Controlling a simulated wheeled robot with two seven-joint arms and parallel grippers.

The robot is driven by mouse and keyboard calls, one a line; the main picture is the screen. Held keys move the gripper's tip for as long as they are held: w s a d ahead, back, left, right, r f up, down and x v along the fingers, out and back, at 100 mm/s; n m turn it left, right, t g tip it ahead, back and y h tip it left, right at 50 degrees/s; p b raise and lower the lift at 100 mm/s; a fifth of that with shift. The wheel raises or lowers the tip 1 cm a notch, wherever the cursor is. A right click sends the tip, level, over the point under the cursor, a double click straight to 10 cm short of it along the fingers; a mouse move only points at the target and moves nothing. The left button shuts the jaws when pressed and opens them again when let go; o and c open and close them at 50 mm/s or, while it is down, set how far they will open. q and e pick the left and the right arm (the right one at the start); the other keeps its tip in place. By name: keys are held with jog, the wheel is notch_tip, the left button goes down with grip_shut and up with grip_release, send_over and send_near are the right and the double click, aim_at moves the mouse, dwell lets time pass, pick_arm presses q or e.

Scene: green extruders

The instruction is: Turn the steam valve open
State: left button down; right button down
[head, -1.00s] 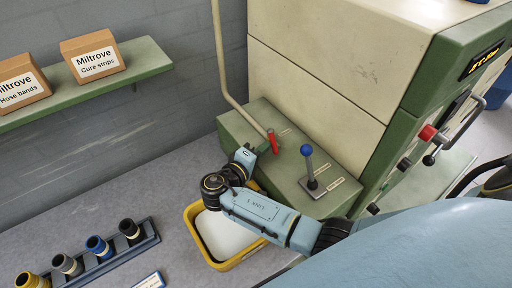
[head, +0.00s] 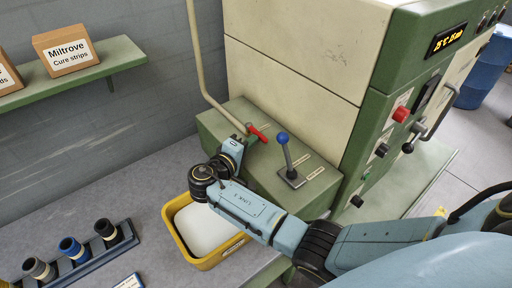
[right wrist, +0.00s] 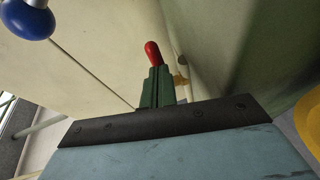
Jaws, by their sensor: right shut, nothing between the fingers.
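The steam valve's red handle (head: 258,133) is at the foot of the pale pipe, on the green ledge of the machine. It lies slanted to the lower right in the head view. My right gripper (head: 241,142) is shut and empty, close beside the handle at its pipe end. In the right wrist view, the rounded red handle (right wrist: 153,52) shows just beyond the tips of my closed fingers (right wrist: 156,86). I cannot tell whether they touch it. My left gripper is not in view.
A blue-knobbed lever (head: 285,153) stands on the ledge right of the valve. A yellow tub (head: 205,262) sits below my right arm. A rack (head: 92,262) of collars is at lower left. A green shelf (head: 120,57) with boxes is on the wall.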

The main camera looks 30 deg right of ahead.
jog(key=shift+s+r, duration=0.15)
jog(key=shift+s, duration=0.05)
jog(key=shift+a, duration=0.3)
pick_arm(q)
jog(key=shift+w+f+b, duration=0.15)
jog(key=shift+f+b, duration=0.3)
jog(key=shift+b, duration=0.1)
pick_arm(e)
jog(key=s+a+r, duration=0.2)
jog(key=s+a, duration=0.6)
jog(key=a, duration=0.1)
jog(key=shift+s, duration=0.4)
